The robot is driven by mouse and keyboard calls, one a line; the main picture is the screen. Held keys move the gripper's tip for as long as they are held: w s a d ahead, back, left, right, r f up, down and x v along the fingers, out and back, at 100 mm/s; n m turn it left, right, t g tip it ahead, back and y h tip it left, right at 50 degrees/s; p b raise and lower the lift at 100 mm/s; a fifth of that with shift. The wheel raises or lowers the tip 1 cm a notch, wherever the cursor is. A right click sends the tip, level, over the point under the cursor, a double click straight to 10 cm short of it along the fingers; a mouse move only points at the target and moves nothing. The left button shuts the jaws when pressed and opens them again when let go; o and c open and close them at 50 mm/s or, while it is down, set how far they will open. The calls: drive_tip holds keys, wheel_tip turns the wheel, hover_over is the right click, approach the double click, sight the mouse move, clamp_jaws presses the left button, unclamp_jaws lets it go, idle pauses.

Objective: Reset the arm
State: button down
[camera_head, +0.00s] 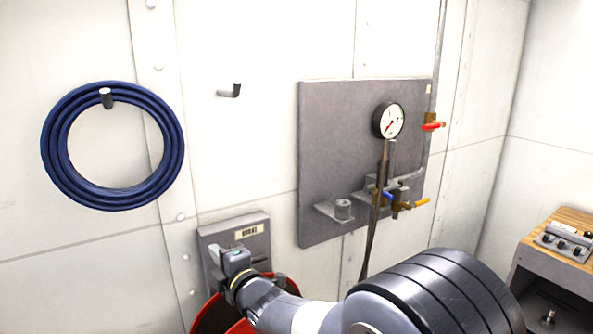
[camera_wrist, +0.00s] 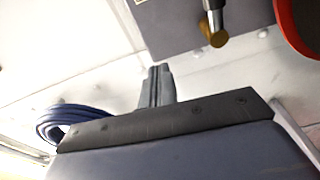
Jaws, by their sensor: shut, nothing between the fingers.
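My gripper (camera_wrist: 155,87) shows in the wrist view as two grey fingers together, with nothing between them. In the head view, my arm reaches from the lower right toward the left. Its wrist end is in front of a grey wall box (camera_head: 262,226) with a small label, and above a red round container (camera_head: 205,318). The fingertips are hard to make out there. I cannot tell from the head view how close the gripper is to the box.
A blue hose coil (camera_head: 62,155) hangs on the wall at left, beside an empty peg (camera_head: 230,91). A grey panel (camera_head: 330,130) carries a gauge (camera_head: 389,121), pipes and valves with red, blue and yellow handles. A wood-topped cabinet (camera_head: 567,219) stands at right.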

drive_tip(key=shift+s+a+n, duration=0.1)
drive_tip(key=shift+a+n, duration=0.05)
drive_tip(key=shift+n, duration=0.15)
idle(0.4)
